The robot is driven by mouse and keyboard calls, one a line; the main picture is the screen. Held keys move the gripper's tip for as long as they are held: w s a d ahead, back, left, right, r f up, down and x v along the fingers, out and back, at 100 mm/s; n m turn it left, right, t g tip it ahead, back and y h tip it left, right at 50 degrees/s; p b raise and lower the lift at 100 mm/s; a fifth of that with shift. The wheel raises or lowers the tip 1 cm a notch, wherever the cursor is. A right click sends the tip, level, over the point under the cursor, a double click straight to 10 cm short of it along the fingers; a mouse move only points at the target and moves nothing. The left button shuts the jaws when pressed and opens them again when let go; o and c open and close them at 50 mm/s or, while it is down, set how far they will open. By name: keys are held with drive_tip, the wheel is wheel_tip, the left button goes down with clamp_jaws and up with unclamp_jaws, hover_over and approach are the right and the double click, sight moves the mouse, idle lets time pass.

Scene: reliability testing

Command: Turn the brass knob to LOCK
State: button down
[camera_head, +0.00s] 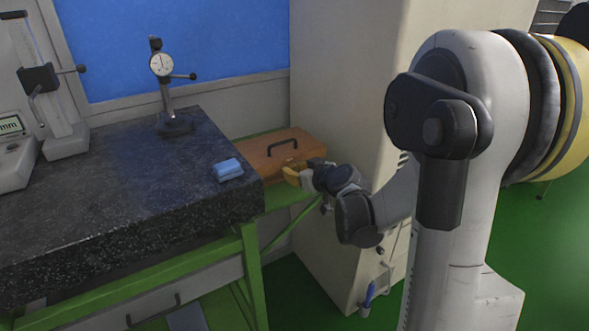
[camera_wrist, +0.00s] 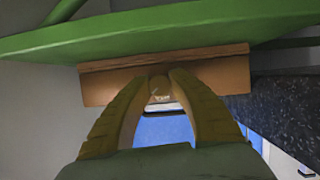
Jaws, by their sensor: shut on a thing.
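In the wrist view, my gripper (camera_wrist: 159,82) is shut on the small brass knob (camera_wrist: 159,92), which shows between the fingertips. The fingers hide much of the knob, so its turn angle is unclear. I cannot make out a LOCK marking.
A dark granite slab (camera_head: 110,195) stands left of the box, with a blue block (camera_head: 228,169) near its edge. A dial gauge on a stand (camera_head: 165,85) is farther back. A tall beige cabinet (camera_head: 335,85) stands close behind my wrist. The green bench rail (camera_wrist: 200,28) runs close to my fingers.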

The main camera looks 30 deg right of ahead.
drive_tip(key=m+y, duration=0.1)
drive_tip(key=m, duration=0.1)
drive_tip(key=shift+m+y, duration=0.3)
drive_tip(key=shift+y, duration=0.1)
drive_tip(key=shift+m+y+b, duration=0.5)
drive_tip(key=shift+m+y, duration=0.4)
drive_tip(key=shift+m, duration=0.3)
drive_tip(key=c, duration=1.2)
unclamp_jaws()
drive_tip(key=shift+a, duration=0.1)
drive_tip(key=shift+o, duration=0.2)
drive_tip(key=v, duration=1.2)
